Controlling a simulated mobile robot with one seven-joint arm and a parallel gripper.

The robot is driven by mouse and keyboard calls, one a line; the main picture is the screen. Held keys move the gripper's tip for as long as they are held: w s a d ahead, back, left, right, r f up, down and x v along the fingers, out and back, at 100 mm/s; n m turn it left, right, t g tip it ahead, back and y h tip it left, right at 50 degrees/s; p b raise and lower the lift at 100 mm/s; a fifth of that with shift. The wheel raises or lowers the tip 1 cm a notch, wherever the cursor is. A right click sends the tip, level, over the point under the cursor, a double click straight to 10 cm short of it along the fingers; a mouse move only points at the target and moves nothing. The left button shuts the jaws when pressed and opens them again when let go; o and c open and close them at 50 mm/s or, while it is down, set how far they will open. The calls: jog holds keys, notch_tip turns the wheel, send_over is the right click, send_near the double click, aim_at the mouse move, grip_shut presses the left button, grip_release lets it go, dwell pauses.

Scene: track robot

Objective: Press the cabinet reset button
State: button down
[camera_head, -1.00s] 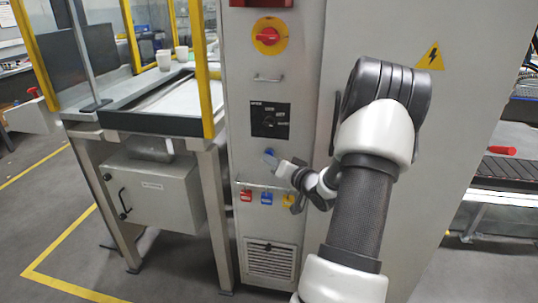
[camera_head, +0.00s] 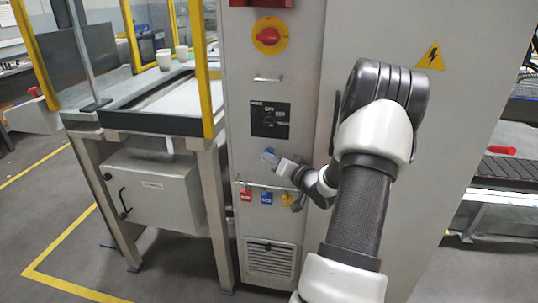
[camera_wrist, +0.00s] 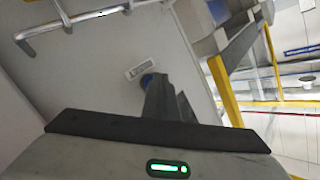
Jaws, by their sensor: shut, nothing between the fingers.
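The blue reset button (camera_head: 269,151) is on the grey cabinet front, below the black selector panel. My gripper (camera_head: 270,158) is shut and empty, with its fingertips right at the button's lower edge in the head view. In the wrist view the blue button (camera_wrist: 147,79) shows just beyond the dark fingertips (camera_wrist: 158,82), which cover part of it. A small label plate is beside it. I cannot tell whether the fingertips touch the button or whether it is pushed in.
The black selector panel (camera_head: 269,120) and a red-and-yellow rotary switch (camera_head: 268,35) are above the button. Below it, red (camera_head: 246,194), blue (camera_head: 266,198) and yellow tags hang from a rail. A table with yellow posts (camera_head: 202,70) stands to the left.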

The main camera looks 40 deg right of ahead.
dwell(0.5)
jog(key=shift+s+a, duration=0.55)
jog(key=shift+a, duration=0.05)
jog(key=shift+s+a, duration=1.6)
jog(key=shift+a, duration=0.3)
